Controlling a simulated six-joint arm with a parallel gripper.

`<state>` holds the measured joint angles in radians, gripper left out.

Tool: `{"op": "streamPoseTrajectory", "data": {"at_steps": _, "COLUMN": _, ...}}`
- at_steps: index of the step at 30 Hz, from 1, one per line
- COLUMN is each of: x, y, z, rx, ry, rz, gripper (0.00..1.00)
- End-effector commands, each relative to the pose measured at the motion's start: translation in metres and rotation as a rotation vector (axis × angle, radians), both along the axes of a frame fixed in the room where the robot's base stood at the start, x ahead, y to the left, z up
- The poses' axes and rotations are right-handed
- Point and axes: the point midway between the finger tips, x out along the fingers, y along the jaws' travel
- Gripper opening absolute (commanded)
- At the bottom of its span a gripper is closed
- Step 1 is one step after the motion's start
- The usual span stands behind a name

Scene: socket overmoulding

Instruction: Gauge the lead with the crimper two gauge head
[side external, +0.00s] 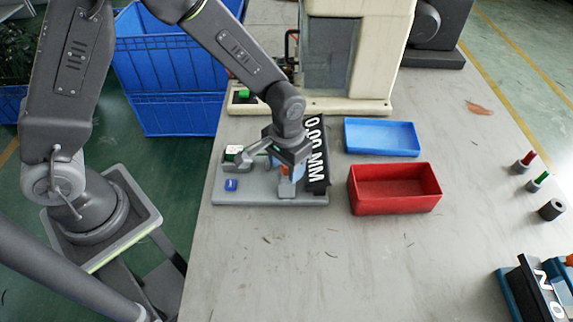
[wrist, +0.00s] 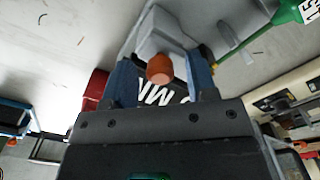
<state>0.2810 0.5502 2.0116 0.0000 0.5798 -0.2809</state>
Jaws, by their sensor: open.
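The gauge is a grey base plate (side external: 260,197) with a tilted black display (side external: 316,157) reading 0.00 MM. My gripper (side external: 289,178) is low over the plate, just left of the display. In the wrist view its blue fingers (wrist: 160,75) stand apart on either side of a rounded orange tip (wrist: 160,68), on a grey gauge body (wrist: 155,35). I cannot tell if they touch it. A green lead-like piece (wrist: 285,14) with a numbered white tag lies beside the grey body. Its far end and the display's lower part are hidden.
A blue tray (side external: 381,137) and a red bin (side external: 394,188) stand right of the gauge. A cream machine (side external: 355,60) stands behind. Red (side external: 525,161) and green (side external: 539,181) pegs and another display unit (side external: 535,290) are at the right. The front middle table is clear.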

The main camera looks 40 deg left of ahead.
Motion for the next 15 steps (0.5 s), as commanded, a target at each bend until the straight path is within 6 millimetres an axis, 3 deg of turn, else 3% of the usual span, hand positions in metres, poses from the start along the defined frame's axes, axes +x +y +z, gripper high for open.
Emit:
{"op": "streamPoseTrajectory", "data": {"at_steps": 11, "x": -0.0002, "y": 0.0000, "z": -0.0053, "rx": 0.000, "ry": 0.000, "rz": 0.000, "gripper": 0.51}}
{"op": "streamPoseTrajectory", "data": {"at_steps": 15, "x": -0.0002, "y": 0.0000, "z": -0.0051, "rx": 0.000, "ry": 0.000, "rz": 0.000, "gripper": 0.38}}
